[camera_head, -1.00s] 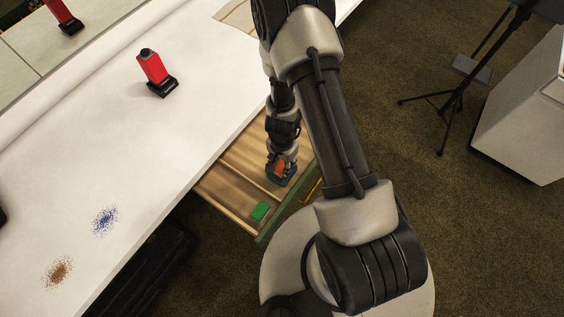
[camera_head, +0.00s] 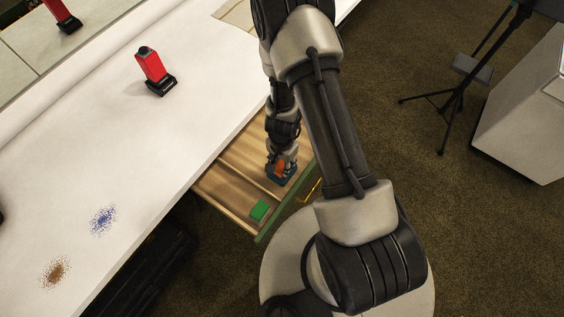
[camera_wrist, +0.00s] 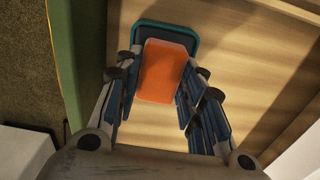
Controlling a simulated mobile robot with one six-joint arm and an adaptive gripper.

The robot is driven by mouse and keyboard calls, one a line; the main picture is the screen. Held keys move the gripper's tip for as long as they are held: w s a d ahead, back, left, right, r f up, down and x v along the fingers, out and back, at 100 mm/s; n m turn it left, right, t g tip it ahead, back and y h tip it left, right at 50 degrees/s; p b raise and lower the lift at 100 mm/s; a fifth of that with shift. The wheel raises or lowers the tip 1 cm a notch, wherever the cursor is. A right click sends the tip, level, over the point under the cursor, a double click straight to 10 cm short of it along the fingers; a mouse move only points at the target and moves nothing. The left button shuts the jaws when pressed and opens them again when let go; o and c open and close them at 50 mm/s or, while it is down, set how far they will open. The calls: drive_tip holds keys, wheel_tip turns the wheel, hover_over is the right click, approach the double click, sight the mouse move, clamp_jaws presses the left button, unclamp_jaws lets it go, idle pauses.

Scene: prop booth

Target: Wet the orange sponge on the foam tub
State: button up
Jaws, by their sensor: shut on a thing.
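The orange sponge (camera_wrist: 165,72) is between my fingers, and my gripper (camera_wrist: 160,95) is shut on it. In the head view the sponge (camera_head: 280,168) shows as a small orange patch at the end of my arm, where my gripper (camera_head: 281,162) points down into an open drawer. A teal tub (camera_wrist: 190,42) with a dark inside, which looks like the foam tub, lies just beyond and beneath the sponge. The tub also shows in the head view (camera_head: 284,181). The sponge hides part of the tub, and I cannot tell whether they touch.
The wooden drawer (camera_head: 226,188) has a green front (camera_head: 272,228) and a divider. A green block (camera_head: 259,210) lies in it. On the white table (camera_head: 150,150) stand a red bottle-like thing (camera_head: 152,66), with a blue stain (camera_head: 103,220) and a brown stain (camera_head: 55,272) nearer.

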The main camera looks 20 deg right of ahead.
sight(282, 165)
drive_tip(key=shift+f+b, duration=0.5)
idle(1.1)
drive_tip(key=shift+r, duration=0.1)
wheel_tip(282, 165, up, 7)
drive_tip(key=p, duration=0.7)
drive_tip(key=shift+f, duration=0.25)
idle(0.4)
wheel_tip(282, 165, down, 7)
drive_tip(key=b, duration=0.7)
drive_tip(key=shift+r, duration=0.2)
